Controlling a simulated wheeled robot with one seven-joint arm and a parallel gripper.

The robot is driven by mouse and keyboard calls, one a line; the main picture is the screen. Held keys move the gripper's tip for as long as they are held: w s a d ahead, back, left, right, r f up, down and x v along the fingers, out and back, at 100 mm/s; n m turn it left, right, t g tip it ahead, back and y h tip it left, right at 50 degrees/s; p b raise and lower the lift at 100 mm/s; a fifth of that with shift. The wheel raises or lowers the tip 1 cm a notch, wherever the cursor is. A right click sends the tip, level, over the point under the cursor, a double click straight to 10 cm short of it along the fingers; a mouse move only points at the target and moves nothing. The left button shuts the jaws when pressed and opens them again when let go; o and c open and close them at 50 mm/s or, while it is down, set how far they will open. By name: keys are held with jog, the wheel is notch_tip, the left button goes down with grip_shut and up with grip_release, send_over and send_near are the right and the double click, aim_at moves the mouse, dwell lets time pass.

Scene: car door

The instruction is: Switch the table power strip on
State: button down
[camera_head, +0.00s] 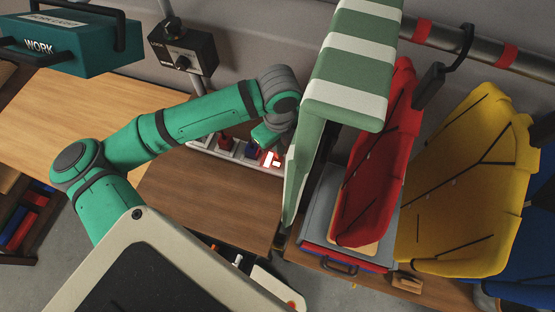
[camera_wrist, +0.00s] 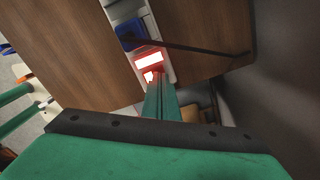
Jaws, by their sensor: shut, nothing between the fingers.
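The white power strip (camera_head: 205,149) lies along the back edge of the brown table in the head view, with a red plug (camera_head: 226,143) and a blue plug (camera_head: 253,152) in it. At its right end a red-and-white switch (camera_head: 271,159) glows brightly; it also shows in the wrist view (camera_wrist: 149,61). My gripper (camera_wrist: 157,80) is shut and empty, its green fingertips right at the lit switch. I cannot tell if they touch it. In the head view my gripper (camera_head: 265,138) is just above that end of the strip, with its tips partly hidden.
A dark cable (camera_wrist: 190,47) runs right from the blue plug (camera_wrist: 128,34) in the wrist view. A green-and-white striped panel (camera_head: 350,70) stands close right of my gripper. Red (camera_head: 375,170) and yellow (camera_head: 465,180) panels hang further right. The brown tabletop (camera_head: 205,200) is clear.

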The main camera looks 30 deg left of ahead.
jog(key=shift+w+r, duration=0.15)
jog(key=shift+r, duration=2.2)
jog(key=shift+d, duration=0.1)
jog(key=shift+s, duration=0.2)
